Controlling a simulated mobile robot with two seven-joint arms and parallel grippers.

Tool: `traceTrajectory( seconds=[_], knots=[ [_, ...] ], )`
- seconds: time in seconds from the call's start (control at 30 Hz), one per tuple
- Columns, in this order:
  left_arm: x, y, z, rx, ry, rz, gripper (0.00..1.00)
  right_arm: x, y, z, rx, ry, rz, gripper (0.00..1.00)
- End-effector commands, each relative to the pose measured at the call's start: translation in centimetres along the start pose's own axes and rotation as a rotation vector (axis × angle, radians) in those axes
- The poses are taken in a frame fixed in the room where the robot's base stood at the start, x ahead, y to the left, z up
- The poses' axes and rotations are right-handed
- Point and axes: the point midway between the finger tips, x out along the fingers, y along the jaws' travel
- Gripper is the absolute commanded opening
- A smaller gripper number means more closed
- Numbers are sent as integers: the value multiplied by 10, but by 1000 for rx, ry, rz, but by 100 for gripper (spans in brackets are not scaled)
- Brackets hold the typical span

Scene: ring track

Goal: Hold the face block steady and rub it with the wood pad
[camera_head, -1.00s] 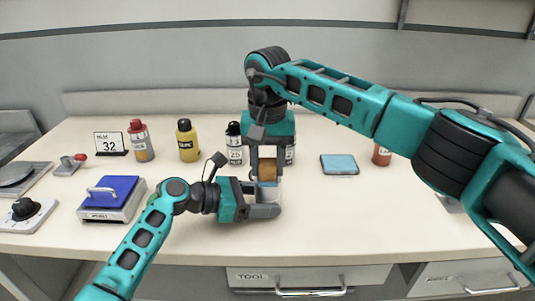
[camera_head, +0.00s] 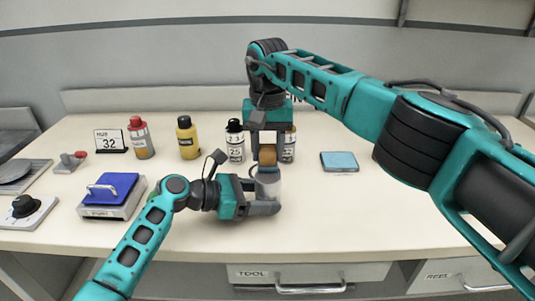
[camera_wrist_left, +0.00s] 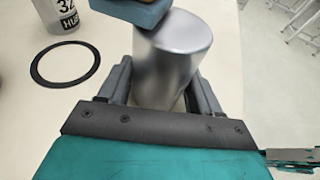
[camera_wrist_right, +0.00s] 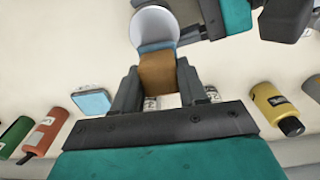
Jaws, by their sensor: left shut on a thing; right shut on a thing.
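The face block, a plain silver-grey metal cylinder (camera_head: 268,185), stands upright near the middle front of the table. My left gripper (camera_head: 267,198) is shut around its sides from the left; the left wrist view shows the cylinder (camera_wrist_left: 172,62) between the fingers. The wood pad (camera_head: 267,155), a brown block with a blue underside, is in my right gripper (camera_head: 267,146), which is shut on it from above. In the left wrist view the pad's blue face (camera_wrist_left: 145,12) overlaps the cylinder's top rim. I cannot tell whether they touch.
A black ring (camera_wrist_left: 65,63) lies flat on the table. Several bottles, including a yellow one (camera_head: 187,138) and a red-capped one (camera_head: 140,138), stand behind. A blue-lidded box (camera_head: 112,195) sits at left and a blue square (camera_head: 339,162) at right. The front right table is clear.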

Motion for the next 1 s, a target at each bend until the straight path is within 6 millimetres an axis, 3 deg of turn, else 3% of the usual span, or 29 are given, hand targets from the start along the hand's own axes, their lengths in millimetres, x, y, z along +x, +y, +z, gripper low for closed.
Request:
traceTrajectory(
  seconds=[0.07, 0.6, 1.0],
  knots=[
    [0, 0, 1, 1, -1, 1, 47, -18, 0, -1, -2, 6, -1, 14],
    [0, 0, 0, 0, 0, 1, 47, -66, 0, 0, -1, 2, -1, 14],
    [0, 0, 0, 0, 0, 1, 47, -79, 0, 1, -2, 0, -1, 14]
  ],
)
